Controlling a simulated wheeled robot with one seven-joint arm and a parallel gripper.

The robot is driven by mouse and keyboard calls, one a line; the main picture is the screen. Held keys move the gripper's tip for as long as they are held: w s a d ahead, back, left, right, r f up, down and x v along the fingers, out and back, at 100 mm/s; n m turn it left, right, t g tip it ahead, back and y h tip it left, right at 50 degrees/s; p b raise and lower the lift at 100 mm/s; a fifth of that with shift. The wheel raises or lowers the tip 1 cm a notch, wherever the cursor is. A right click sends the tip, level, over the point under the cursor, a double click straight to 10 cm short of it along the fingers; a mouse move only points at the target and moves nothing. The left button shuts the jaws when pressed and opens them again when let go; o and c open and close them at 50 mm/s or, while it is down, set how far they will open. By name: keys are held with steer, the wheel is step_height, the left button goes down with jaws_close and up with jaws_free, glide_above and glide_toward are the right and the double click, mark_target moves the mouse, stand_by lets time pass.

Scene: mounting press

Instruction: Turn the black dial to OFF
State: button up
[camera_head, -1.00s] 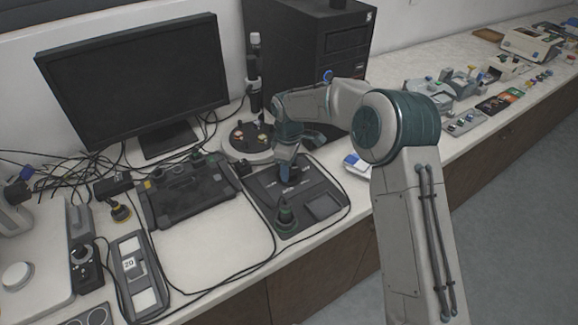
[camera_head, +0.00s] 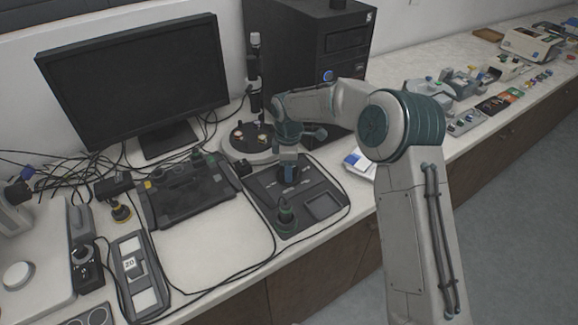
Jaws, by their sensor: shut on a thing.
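A dark control panel (camera_head: 262,186) lies on the bench in front of the round white-based stand. My gripper (camera_head: 290,177) points down onto the upper middle of this panel, with its bluish fingers shut. The black dial appears to be between the fingers, which hide nearly all of it. I cannot read its marking or its angle. A green-based joystick (camera_head: 286,214) stands on the same panel, just in front of my gripper and apart from it.
A round stand (camera_head: 240,150) with a dark column is behind the panel. A second black console (camera_head: 190,192) lies to the left. A monitor (camera_head: 135,85) and a black computer tower (camera_head: 290,60) stand behind. A cable loops along the bench front. Bare bench shows left of the panel.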

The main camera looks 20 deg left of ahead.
steer(key=o, duration=1)
steer(key=shift+c, duration=0.2)
steer(key=shift+r, duration=0.1)
step_height(320, 180, up, 14)
steer(key=shift+b, duration=0.45)
